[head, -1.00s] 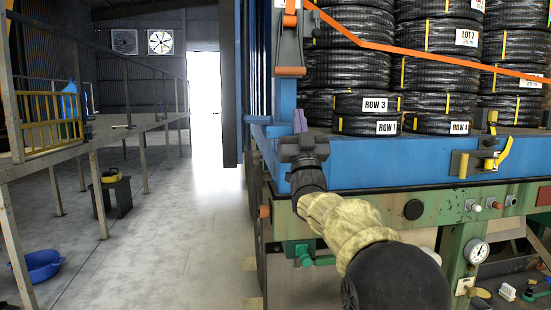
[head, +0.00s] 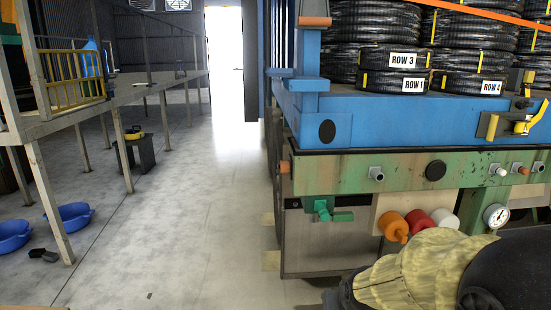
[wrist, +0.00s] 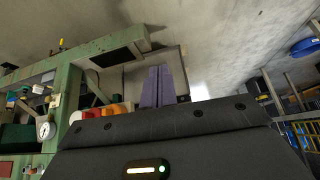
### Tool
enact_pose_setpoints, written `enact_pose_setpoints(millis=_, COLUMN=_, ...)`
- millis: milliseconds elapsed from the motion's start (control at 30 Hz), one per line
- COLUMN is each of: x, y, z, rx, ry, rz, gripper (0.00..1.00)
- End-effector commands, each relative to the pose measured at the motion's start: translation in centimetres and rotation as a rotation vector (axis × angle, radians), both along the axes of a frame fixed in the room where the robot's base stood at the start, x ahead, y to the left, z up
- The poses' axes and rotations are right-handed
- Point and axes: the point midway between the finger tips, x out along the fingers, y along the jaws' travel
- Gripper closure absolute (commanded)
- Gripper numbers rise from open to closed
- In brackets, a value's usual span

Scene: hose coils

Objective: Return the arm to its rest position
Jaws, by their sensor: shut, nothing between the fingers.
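My arm (head: 415,272), in a pale yellow sleeve, reaches in from the lower right corner of the head view, low in front of the green bench frame. Its far end runs down to the bottom edge there, and the fingers are hidden. In the wrist view my gripper (wrist: 158,88) shows two purple fingers pressed together with nothing between them. The fingers point at open space near the green frame and the concrete floor, apart from any object.
A blue platform (head: 400,118) with stacked black hose coils (head: 380,58) stands over the green frame (head: 410,185) at right. Orange, red and white knobs (head: 420,224) and a gauge (head: 496,216) are close to my arm. The floor aisle (head: 190,200) at left is clear. Blue basins (head: 72,216) lie beyond.

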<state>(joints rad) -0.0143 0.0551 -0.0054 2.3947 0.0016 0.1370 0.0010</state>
Motion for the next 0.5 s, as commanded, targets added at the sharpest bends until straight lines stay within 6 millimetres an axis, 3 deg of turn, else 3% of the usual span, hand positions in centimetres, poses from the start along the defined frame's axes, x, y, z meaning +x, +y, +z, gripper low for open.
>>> enact_pose_setpoints(millis=100, x=-4.3, y=-0.2, z=-2.1, rx=-0.002, ry=0.131, rz=-0.003, gripper=1.0)
enact_pose_setpoints(millis=300, x=-10.7, y=-0.4, z=-4.6, rx=-0.002, ry=0.319, rz=-0.007, gripper=1.0)
enact_pose_setpoints(millis=333, x=-11.4, y=-0.4, z=-4.5, rx=-0.003, ry=0.34, rz=-0.007, gripper=1.0)
enact_pose_setpoints(millis=500, x=-10.9, y=-0.4, z=-1.3, rx=-0.003, ry=0.327, rz=-0.007, gripper=1.0)
